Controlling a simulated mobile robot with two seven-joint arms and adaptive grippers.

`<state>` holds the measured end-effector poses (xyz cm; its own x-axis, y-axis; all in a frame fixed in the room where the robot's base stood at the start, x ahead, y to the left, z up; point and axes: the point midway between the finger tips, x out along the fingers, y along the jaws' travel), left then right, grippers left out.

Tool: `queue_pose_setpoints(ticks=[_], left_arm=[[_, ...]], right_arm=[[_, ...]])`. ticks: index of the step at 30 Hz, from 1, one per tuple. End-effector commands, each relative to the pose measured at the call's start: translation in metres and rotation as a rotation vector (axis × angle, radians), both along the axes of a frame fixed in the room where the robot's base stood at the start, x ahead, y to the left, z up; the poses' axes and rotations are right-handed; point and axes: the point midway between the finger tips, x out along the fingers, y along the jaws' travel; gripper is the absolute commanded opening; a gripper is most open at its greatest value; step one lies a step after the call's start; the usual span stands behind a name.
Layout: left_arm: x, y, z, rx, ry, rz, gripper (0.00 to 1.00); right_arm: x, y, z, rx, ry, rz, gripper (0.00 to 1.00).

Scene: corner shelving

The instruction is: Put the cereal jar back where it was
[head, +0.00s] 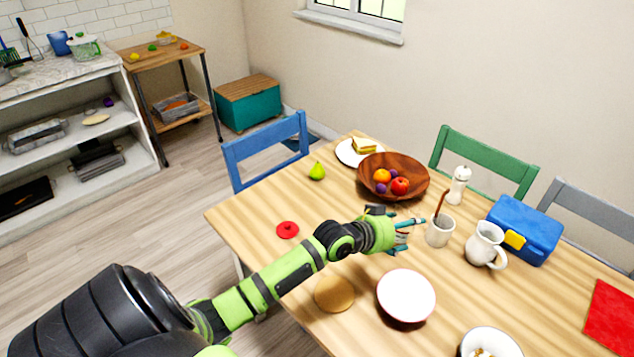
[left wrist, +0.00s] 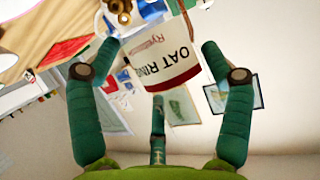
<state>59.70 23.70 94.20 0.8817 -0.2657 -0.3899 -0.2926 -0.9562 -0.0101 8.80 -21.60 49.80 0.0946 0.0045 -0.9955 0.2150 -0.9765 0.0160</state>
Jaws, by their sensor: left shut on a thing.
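My right gripper is not in view.
A shelving unit (head: 145,150) and side table (head: 190,50) stand at left.

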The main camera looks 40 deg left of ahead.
Motion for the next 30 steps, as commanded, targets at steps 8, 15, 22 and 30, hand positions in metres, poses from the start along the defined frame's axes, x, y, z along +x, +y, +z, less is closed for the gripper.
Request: queue_pose_setpoints(ticks=[8,15,22,30], left_arm=[[-0.007,0.026,-0.012,0.005,0.0,0.022,0.3],[-0.018,0.079,-0.049,0.008,-0.002,0.02,0.3],[-0.024,0.109,-0.068,0.005,-0.006,0.019,0.3],[-0.026,0.115,-0.087,0.0,-0.003,0.021,0.3]], right_arm=[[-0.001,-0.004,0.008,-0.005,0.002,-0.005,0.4],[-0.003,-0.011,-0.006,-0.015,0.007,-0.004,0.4],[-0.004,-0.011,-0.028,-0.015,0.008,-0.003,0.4],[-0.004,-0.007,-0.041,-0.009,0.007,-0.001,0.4]])
